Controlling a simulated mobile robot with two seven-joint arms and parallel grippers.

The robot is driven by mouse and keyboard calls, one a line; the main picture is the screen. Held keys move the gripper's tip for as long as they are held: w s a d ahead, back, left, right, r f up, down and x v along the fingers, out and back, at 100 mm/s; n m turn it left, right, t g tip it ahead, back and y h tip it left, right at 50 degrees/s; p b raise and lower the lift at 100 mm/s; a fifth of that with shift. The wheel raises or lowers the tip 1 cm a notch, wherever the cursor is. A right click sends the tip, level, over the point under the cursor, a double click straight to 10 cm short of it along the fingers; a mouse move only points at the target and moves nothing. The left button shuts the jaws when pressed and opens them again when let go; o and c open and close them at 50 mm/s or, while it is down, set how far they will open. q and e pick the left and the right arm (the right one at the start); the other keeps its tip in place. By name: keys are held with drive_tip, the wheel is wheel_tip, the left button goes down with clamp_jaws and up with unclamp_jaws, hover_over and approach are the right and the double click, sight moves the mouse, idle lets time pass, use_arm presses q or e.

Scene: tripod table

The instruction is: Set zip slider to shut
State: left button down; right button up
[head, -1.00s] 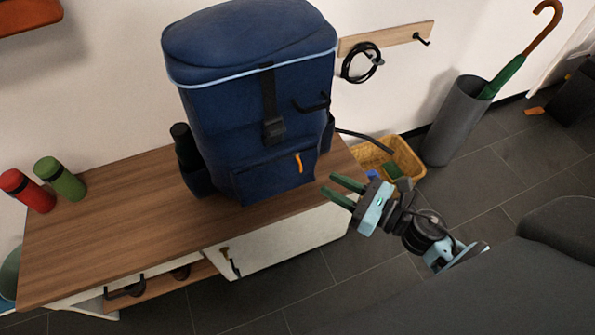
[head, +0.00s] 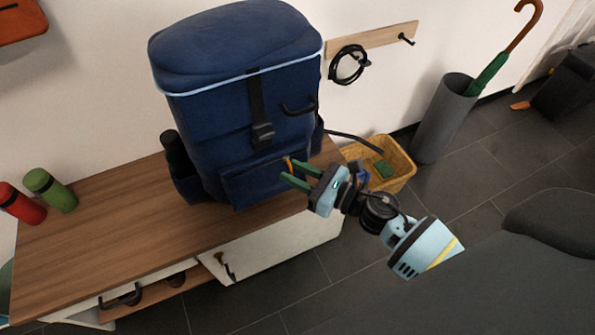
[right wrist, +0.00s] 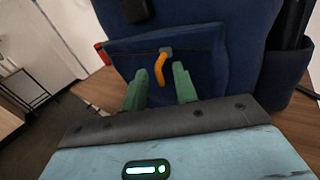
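The navy backpack (head: 235,90) stands upright on the wooden bench top. Its front pocket (head: 245,182) has a zip with a grey slider (right wrist: 166,51) and a hanging orange pull (right wrist: 160,72), partly hidden in the head view (head: 289,162). In the right wrist view the slider sits around the middle of the pocket's upper edge. My right gripper (head: 289,171) is at the pocket's front. Its green fingers (right wrist: 160,78) are apart, with the pull seen between their tips; contact cannot be told. My left gripper is not in view.
The bench (head: 110,215) has red (head: 20,204) and green (head: 50,190) bottles at its left. A wicker basket (head: 400,165) and a grey umbrella stand (head: 443,120) are on the floor at right.

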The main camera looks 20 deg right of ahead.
clamp_jaws()
approach(226, 184)
drive_tip(key=x, duration=0.5)
drive_tip(key=shift+p, duration=0.3)
drive_tip(key=shift+a, duration=0.2)
unclamp_jaws()
drive_tip(key=shift+a+f, duration=0.1)
